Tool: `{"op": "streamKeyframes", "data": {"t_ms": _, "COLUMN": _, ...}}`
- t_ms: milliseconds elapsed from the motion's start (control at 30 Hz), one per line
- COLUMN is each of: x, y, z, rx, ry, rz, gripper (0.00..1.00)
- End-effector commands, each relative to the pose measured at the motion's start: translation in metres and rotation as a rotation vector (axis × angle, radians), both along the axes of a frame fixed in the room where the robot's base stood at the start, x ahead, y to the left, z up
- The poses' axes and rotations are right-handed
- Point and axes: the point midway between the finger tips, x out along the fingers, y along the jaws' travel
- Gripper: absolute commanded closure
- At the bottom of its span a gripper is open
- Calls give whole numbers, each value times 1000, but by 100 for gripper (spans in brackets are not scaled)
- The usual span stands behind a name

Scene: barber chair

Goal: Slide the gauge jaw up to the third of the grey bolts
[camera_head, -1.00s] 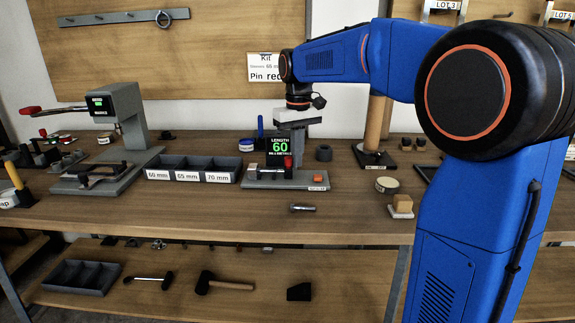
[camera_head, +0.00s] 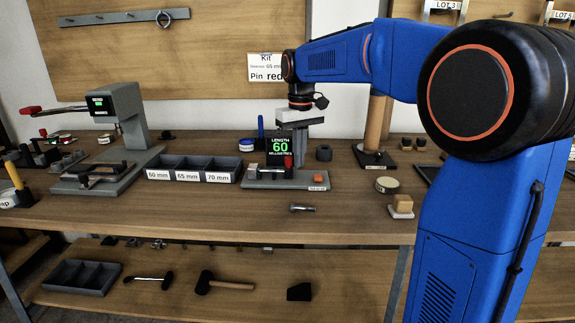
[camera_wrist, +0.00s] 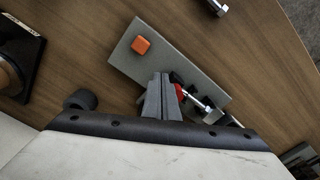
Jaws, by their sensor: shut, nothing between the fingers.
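The length gauge has a grey base (camera_head: 300,185) on the bench, and its green display (camera_head: 279,145) reads LENGTH 60. The gauge jaw's red knob (camera_head: 288,162) stands by the display and also shows in the wrist view (camera_wrist: 180,92). A silver bolt (camera_wrist: 201,104) lies in the gauge beside the red knob. My gripper (camera_wrist: 160,80) is shut and empty above the gauge base, close to the red knob. Whether the fingers touch the jaw cannot be told. An orange button (camera_wrist: 140,45) is at one end of the base. Another bolt (camera_head: 302,208) lies on the bench in front.
A dark tray (camera_head: 190,165) marked 60, 65 and 70 mm stands left of the gauge. A grey press-like device (camera_head: 128,115) is further left. A dark ring (camera_head: 324,153) and a wooden post (camera_head: 376,120) stand behind right. The bench front is mostly clear.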

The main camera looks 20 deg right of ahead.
Motion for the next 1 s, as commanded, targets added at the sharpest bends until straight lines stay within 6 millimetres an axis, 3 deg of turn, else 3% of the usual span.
{"op": "streamKeyframes", "data": {"t_ms": 267, "x": -1, "y": -5, "z": 2, "rx": 0, "ry": 0, "rz": -1, "gripper": 100}}
{"op": "streamKeyframes", "data": {"t_ms": 1000, "x": -1, "y": -5, "z": 60, "rx": -1, "ry": -2, "rz": -1, "gripper": 100}}
